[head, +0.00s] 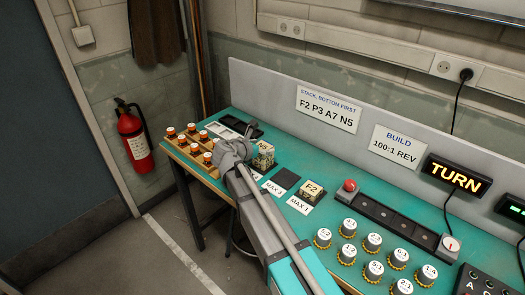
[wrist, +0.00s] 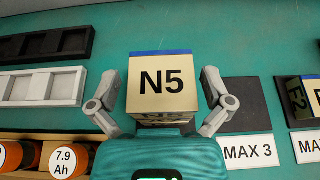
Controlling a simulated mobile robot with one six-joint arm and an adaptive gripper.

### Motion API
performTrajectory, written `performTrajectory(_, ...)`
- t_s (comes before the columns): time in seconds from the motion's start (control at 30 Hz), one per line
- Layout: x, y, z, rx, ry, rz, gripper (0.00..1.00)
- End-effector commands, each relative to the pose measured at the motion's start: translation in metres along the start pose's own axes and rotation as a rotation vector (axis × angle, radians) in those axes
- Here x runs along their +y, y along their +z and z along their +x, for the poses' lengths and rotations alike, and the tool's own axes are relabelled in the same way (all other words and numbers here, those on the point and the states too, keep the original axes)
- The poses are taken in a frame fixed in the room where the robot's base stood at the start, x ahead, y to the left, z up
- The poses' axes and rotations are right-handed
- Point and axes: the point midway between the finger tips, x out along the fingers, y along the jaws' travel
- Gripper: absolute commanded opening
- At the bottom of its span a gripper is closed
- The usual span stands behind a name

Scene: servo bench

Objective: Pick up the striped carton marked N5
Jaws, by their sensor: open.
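The carton marked N5 (wrist: 164,88) is cream with a blue stripe along its far edge. In the wrist view it sits between the two fingers of my gripper (wrist: 159,75), which is open, with a gap on each side. A second carton marked F2 (head: 312,190) stands on a pad to the right.
A wooden rack of orange-sided cells (head: 191,146) is at the left bench end, close to my gripper. A black tray (wrist: 45,43) and a white tray (wrist: 42,86) lie left of the carton. An empty dark pad (head: 287,178) lies between the cartons. Capped gear units (head: 373,242) stand at right.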

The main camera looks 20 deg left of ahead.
Motion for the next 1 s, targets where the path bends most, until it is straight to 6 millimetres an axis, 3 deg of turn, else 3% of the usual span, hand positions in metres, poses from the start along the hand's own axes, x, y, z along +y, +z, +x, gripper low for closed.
performTrajectory(0.6, -0.0008, 0.0005, 0.004, 0.0, -0.001, 0.0, 1.0)
performTrajectory(1.0, -0.0011, 0.0007, 0.0043, 0.0, -0.002, 0.0, 0.31)
